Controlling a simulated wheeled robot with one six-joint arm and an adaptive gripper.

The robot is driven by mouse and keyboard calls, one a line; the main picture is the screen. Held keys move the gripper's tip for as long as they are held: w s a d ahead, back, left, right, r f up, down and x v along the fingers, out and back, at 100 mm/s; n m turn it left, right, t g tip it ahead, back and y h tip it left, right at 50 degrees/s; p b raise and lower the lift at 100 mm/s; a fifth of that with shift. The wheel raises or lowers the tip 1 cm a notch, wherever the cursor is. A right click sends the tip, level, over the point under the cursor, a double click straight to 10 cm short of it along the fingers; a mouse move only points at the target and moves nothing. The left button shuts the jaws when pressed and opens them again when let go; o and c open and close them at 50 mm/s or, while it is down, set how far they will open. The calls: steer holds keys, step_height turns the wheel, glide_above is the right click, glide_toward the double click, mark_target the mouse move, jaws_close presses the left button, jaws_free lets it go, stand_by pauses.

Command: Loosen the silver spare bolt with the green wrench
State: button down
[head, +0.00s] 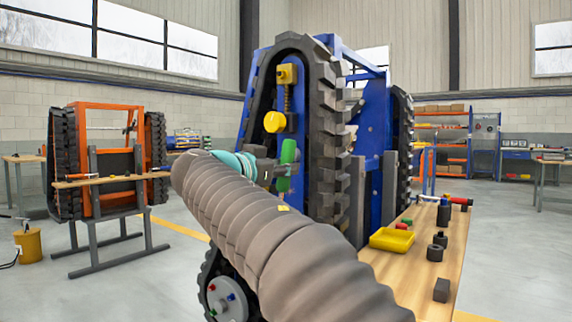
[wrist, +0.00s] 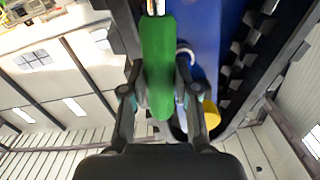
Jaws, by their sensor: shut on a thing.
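My gripper (wrist: 160,95) is shut on the green wrench (wrist: 158,50), with one finger on each side of its handle. A silver end of the wrench shows at the top edge of the wrist view and is cut off there. In the head view the green wrench (head: 288,153) stands roughly upright in front of the blue carrier's track, and my arm hides part of my gripper (head: 272,170). I cannot make out the silver spare bolt.
The blue carrier (head: 372,125) with its black track (head: 325,130) stands close ahead. Its yellow round part (head: 274,122) is just above my gripper. A wooden bench (head: 455,245) at right holds a yellow tray (head: 392,239) and several dark parts. An orange carrier (head: 108,150) stands at left.

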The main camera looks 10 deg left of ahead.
steer(key=shift+w+a, duration=0.1)
steer(key=shift+a, duration=0.1)
stand_by(0.3)
steer(key=shift+d+b, duration=0.4)
steer(key=shift+b, duration=0.3)
steer(key=shift+s+a, duration=0.1)
steer(key=shift+s, duration=0.2)
steer(key=shift+b+v, duration=0.85)
steer(key=shift+v, duration=0.8)
steer(key=shift+b+v, duration=0.7)
steer(key=shift+v, duration=1.3)
